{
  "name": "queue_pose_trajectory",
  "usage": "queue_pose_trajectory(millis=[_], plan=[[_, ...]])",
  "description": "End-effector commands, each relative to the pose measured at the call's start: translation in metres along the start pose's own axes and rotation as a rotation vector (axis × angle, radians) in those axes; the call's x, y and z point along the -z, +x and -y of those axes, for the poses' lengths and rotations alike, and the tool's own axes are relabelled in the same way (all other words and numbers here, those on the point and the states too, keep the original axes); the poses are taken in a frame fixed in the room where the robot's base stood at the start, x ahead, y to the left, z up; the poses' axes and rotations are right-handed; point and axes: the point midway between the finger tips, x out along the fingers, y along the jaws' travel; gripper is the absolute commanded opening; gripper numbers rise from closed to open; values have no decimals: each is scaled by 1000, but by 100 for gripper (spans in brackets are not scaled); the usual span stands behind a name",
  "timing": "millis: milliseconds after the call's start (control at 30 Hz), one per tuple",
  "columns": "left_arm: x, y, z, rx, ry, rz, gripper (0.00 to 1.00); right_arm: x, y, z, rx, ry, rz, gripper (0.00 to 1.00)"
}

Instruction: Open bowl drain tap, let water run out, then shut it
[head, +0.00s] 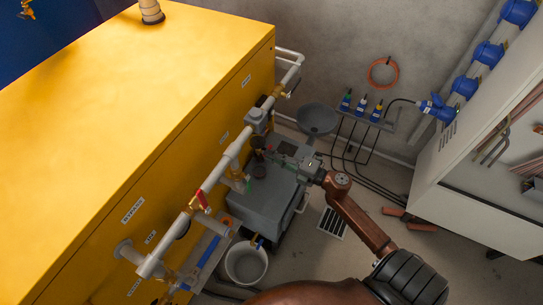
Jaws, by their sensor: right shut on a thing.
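My right gripper (270,153) reaches in from the lower right, beside the pipework on the yellow tank's side. It is shut at a small dark bowl (258,143) hanging under a grey pipe fitting (255,117). The fingers hide what they grip, which seems to be the bowl's drain tap. How far the tap is turned cannot be seen, and no running water can be made out. A grey box-shaped container (258,205) with a dark round cap (260,171) stands below the gripper. My left gripper is not in view.
The yellow tank (150,85) fills the left. A pipe with a red lever (201,200) runs along its side. A white bucket (246,263) stands on the floor. A grey funnel (317,117) and a bottle rack (365,113) are behind. A white cabinet (465,175) is right.

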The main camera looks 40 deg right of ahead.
Motion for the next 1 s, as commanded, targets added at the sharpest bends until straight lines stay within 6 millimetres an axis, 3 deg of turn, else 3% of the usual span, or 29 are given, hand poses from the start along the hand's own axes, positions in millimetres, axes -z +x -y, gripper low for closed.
queue_pose_trajectory(millis=[600,633,800,1000], plan=[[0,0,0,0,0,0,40,1,-1,3,4,-46,-1,0],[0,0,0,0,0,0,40,1,-1,3,4,-46,-1,8],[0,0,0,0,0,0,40,1,0,2,3,-45,-1,19],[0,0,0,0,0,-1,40,1,0,1,2,-45,-1,25]])
